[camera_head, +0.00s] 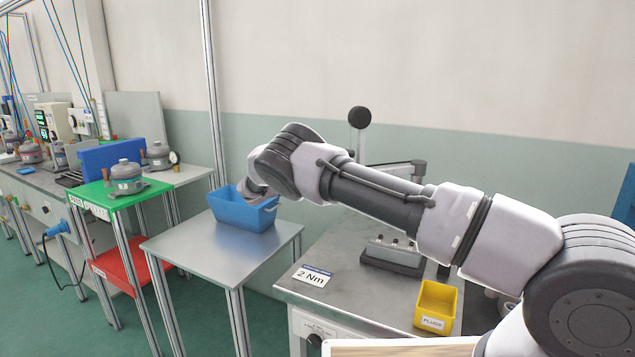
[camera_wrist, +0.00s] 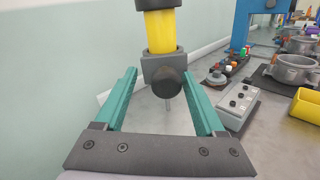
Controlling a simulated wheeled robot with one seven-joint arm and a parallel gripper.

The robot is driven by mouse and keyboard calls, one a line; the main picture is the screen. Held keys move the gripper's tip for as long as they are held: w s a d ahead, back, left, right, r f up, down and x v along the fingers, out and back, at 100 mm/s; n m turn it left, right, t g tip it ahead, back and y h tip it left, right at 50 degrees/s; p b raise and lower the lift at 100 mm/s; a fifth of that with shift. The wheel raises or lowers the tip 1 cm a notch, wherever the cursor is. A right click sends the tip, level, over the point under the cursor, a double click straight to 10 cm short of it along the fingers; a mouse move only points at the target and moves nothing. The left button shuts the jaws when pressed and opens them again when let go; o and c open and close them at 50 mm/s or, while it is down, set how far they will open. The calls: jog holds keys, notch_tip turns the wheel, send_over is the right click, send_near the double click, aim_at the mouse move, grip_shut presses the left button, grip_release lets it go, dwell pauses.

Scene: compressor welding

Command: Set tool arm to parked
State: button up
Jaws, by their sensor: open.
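The tool arm (camera_head: 396,164) shows in the head view above the right-hand workbench, partly hidden behind my arm. A black round knob (camera_head: 360,117) stands on a thin grey post beside it. In the wrist view a yellow cylinder (camera_wrist: 160,32) with a black cap ends in a grey block with a dark round knob (camera_wrist: 168,84) and a thin rod below. My gripper (camera_wrist: 158,74) has its teal fingers spread, one on each side of the block; gaps show between them. I cannot tell whether they touch it. In the head view my gripper is hidden.
The workbench (camera_head: 345,263) carries a grey fixture block (camera_head: 392,258), a yellow plugs bin (camera_head: 436,304) and a 2 Nm sign (camera_head: 312,275). A blue bin (camera_head: 240,211) stands on the table to the left. The wall (camera_wrist: 60,70) runs close along the left in the wrist view.

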jog(key=v, duration=1)
jog(key=shift+a, duration=0.35)
jog(key=shift+s, duration=0.1)
